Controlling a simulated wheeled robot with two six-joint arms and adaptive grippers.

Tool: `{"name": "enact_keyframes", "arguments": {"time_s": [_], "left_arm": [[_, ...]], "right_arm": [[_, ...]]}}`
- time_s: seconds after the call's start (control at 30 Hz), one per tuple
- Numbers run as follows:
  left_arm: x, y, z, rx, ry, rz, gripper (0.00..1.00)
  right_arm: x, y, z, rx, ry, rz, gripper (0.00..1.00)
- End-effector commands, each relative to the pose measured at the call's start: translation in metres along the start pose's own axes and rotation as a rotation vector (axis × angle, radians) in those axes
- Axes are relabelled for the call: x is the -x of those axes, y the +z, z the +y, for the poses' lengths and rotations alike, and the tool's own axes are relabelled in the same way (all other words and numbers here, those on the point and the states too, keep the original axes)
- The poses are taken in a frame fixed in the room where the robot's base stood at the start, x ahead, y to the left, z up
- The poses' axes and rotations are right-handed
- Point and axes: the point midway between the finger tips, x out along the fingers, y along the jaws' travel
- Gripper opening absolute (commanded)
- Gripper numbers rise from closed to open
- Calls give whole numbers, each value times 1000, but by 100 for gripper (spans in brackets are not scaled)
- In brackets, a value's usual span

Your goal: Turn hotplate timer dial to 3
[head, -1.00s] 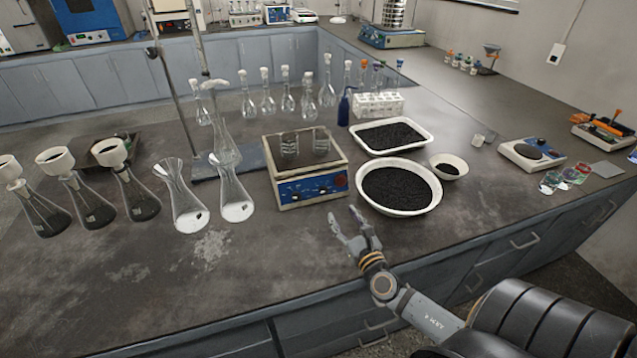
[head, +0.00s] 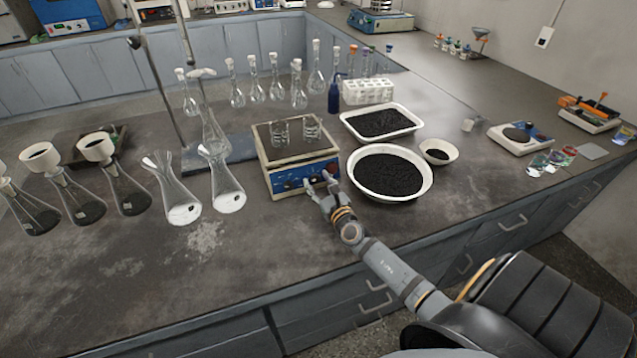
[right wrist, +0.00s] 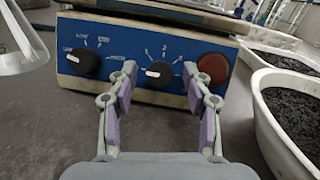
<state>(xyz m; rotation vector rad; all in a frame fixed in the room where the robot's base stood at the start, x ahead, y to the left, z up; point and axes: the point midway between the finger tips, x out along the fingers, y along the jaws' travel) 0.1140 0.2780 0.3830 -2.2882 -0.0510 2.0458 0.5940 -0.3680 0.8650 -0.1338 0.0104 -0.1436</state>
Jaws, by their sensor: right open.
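The hotplate (head: 296,160) stands on the bench with two glass beakers on its top plate. In the right wrist view its blue front panel (right wrist: 140,45) carries a left black dial (right wrist: 84,62), a middle black dial (right wrist: 160,74) with a white pointer and printed marks around it, and a red round knob (right wrist: 212,68). The middle dial's pointer faces left. My right gripper (head: 322,183) is open at the hotplate's front. In the right wrist view its fingers (right wrist: 160,84) stand on either side of the middle dial, with gaps visible. My left gripper is not in view.
A white round bowl (head: 424,192) of black granules stands close to the right of the hotplate. A white tray (head: 413,112) of granules is behind it. Conical flasks (head: 228,198) stand to the left. The bench front before the hotplate is clear.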

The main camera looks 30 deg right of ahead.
Motion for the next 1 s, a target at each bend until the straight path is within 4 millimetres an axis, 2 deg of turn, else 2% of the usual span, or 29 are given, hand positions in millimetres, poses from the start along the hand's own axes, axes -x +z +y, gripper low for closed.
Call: {"name": "enact_keyframes", "arguments": {"time_s": [0.13,0.5,0.77,1.0], "left_arm": [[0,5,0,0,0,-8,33],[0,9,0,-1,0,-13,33],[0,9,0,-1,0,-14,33],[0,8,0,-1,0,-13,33]], "right_arm": [[0,0,0,0,0,0,49],[0,0,0,-1,0,0,0],[0,0,0,-24,-9,-1,0],[0,0,2,-137,-54,-5,0]]}}
